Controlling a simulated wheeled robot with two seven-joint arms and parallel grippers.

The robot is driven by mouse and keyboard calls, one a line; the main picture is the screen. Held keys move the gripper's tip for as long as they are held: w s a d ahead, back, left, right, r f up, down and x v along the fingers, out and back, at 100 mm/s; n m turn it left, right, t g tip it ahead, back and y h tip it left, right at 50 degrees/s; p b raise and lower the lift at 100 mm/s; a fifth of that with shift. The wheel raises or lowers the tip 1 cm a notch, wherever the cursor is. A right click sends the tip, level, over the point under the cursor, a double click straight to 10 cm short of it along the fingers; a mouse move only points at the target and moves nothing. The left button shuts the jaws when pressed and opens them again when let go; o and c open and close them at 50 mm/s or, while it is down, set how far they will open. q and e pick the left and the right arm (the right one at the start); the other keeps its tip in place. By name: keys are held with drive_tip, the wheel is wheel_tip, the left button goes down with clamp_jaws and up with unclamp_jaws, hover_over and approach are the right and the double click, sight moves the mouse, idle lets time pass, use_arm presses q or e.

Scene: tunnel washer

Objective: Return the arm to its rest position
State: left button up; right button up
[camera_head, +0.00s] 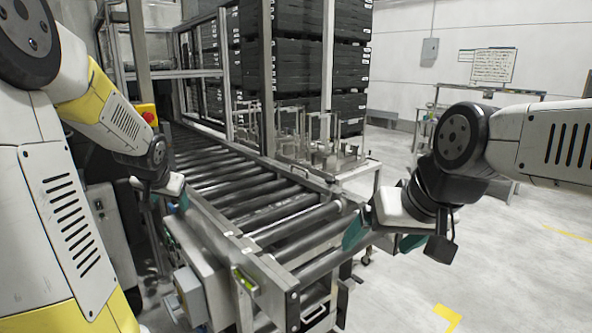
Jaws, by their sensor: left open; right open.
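My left gripper (168,205) is at the left side of the roller conveyor, beside its side rail. It has dark teal fingertips, is open and seems to hold nothing. My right gripper (383,238) is in front of the conveyor's near right corner. Its two teal fingertips stand apart and nothing shows between them. The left arm, white and yellow, comes in from the left. The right arm, white with dark joints, comes in from the right.
The roller conveyor (285,215) runs from the near middle to the back left, with empty rollers. Black crates (302,55) are stacked behind it inside a metal frame. A red button on a yellow box (147,114) stands at the left. The floor (520,265) at the right is clear.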

use_arm(q)
drive_tip(key=s+d+r+h, duration=0.2)
drive_tip(key=s+d, duration=0.7)
drive_tip(key=s, duration=0.3)
drive_tip(key=s+d+r+g+h, duration=0.1)
drive_tip(key=s+d+r+h, duration=0.1)
drive_tip(key=s+d, duration=0.8)
drive_tip(key=shift+s+r+h, duration=0.3)
drive_tip(key=shift+s+r, duration=0.2)
drive_tip(key=shift+s, duration=0.75)
